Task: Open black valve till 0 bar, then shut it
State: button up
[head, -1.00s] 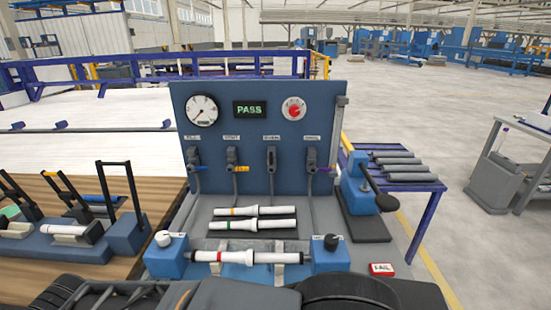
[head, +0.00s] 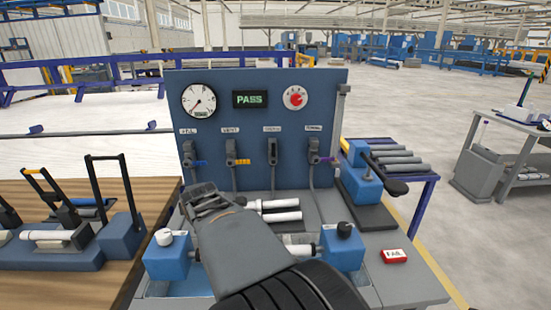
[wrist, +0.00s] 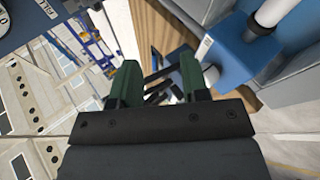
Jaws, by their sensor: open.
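The blue test panel carries a row of valves. The third, a dark valve (head: 272,160), shows no coloured handle, unlike those with blue (head: 199,163), yellow (head: 243,162) and purple (head: 328,160) handles. A separate black knob (head: 344,229) sits on the right blue clamp block. The round gauge (head: 199,101) has its needle pointing lower left; its numbers are too small to read. My gripper (head: 205,198) is in front of the panel's lower left, apart from the dark valve. In the wrist view its green fingers (wrist: 160,85) are spread and empty.
My arm hides part of the clamped pipe and the loose pipes (head: 278,210). A red FAIL box (head: 394,256) lies at the front right. A blue lever tool (head: 362,178) stands right of the panel.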

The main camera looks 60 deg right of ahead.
jog(key=s+d+n+t+h+b, duration=0.1)
jog(key=d+n+h+b, duration=0.2)
jog(key=d, duration=0.5)
jog(key=s+d+n+h, duration=0.15)
jog(key=d+n, duration=0.25)
jog(key=d, duration=0.4)
jog(key=n+h+b, duration=0.2)
jog(key=n+h, duration=0.3)
jog(key=n, duration=0.2)
send_near(273, 149)
jog(key=shift+t+y, duration=0.25)
jog(key=shift+t, duration=0.05)
jog(key=p+x, duration=0.2)
jog(key=x, duration=0.7)
jog(key=shift+s+d+r, duration=0.1)
jog(key=shift+d, duration=0.25)
jog(key=shift+w+d+p, duration=0.35)
jog(key=shift+d, duration=0.15)
jog(key=shift+c, duration=0.3)
grip_shut()
